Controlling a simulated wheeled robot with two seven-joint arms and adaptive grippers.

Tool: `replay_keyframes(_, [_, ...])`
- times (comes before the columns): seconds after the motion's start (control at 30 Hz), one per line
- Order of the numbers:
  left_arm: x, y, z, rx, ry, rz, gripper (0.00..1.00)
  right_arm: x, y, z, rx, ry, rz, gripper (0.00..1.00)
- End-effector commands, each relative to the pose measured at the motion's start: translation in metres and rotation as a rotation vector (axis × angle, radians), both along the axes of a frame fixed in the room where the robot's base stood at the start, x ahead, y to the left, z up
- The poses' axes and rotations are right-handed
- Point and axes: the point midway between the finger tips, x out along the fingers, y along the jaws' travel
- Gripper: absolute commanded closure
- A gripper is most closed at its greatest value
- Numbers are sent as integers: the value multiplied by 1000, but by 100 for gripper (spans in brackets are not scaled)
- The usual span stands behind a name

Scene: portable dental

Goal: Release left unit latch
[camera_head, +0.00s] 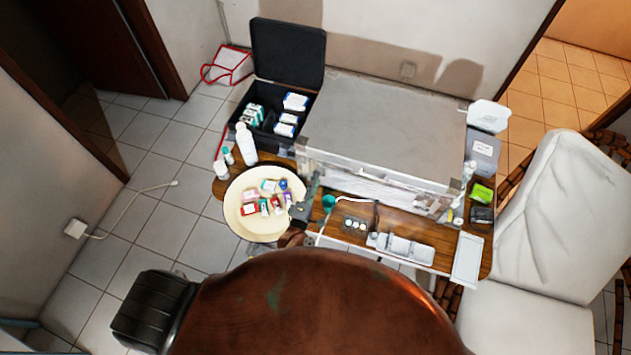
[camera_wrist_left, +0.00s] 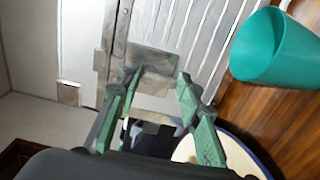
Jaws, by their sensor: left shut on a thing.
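The grey portable unit (camera_head: 385,105) stands shut on the wooden table. Its left latch is a metal plate at the left end of its front (camera_head: 302,150); in the left wrist view the latch (camera_wrist_left: 152,58) shows close ahead on the ribbed silver face. My left gripper (camera_head: 312,188) is at the unit's front left corner. In the left wrist view its green-padded fingers (camera_wrist_left: 157,82) stand apart, one on each side of the latch plate, and are shut on it. The exact contact is partly hidden by the fingertips. My right gripper is not in view.
A cream round tray (camera_head: 236,222) with several small boxes is left of my gripper. A teal cup (camera_head: 328,202) stands close to its right, also large in the left wrist view (camera_wrist_left: 275,48). An open black case (camera_head: 285,55) and a white bottle (camera_head: 246,145) stand behind left.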

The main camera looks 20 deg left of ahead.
Motion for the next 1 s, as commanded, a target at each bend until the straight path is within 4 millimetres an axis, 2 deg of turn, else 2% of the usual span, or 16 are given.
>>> replay_keyframes(0.5, [-1,-2,-1,18,2,-4,91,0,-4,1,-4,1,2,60])
replay_keyframes(0.53, [0,-2,-1,18,2,-3,65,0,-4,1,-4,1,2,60])
replay_keyframes(0.77, [0,-1,-1,17,0,-2,49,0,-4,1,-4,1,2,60])
replay_keyframes(1.0, [0,0,0,17,0,-1,49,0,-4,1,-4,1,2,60])
